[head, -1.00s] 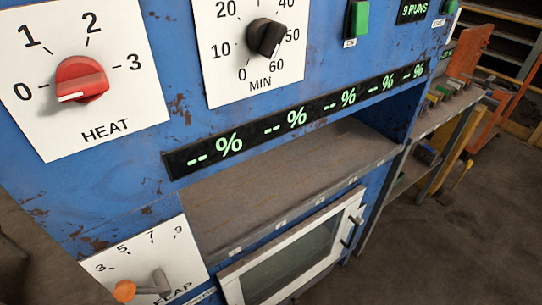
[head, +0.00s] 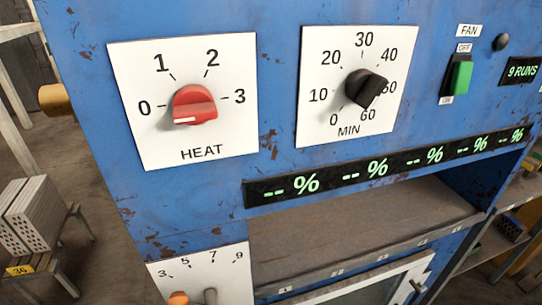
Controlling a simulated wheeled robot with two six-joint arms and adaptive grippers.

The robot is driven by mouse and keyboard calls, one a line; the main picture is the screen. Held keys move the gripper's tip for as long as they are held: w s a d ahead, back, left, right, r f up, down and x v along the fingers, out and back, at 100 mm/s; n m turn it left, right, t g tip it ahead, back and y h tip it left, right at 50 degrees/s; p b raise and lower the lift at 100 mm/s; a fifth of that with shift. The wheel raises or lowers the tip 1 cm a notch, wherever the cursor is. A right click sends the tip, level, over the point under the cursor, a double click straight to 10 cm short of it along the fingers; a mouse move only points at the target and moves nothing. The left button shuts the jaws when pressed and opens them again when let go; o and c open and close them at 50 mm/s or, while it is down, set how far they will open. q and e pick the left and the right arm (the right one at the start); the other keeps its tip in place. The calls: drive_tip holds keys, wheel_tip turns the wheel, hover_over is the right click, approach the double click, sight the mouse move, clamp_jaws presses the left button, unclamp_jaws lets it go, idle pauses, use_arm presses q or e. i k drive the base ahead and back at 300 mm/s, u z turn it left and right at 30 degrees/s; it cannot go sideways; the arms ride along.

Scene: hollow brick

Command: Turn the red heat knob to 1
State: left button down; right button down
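The red heat knob (head: 195,106) sits on a white dial plate (head: 232,139) marked 0, 1, 2, 3 and HEAT, on the blue machine front. Its pale mark lies nearly level across the lower part of the knob, with its left end toward the 0 side, below the 1 (head: 161,63). I cannot tell the exact setting. Nothing touches or covers the knob. Neither of my grippers is in view.
A black MIN knob (head: 366,89) is right of the heat dial, with a green fan switch (head: 461,77) farther right. Below are a percent display (head: 335,180), an open shelf (head: 350,228) and an orange-tipped flap lever (head: 178,298). Hollow bricks (head: 33,215) stand lower left.

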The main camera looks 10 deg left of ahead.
sight(194, 104)
drive_tip(key=u, duration=0.95)
drive_tip(key=k, duration=1.25)
drive_tip(key=z, duration=1.4)
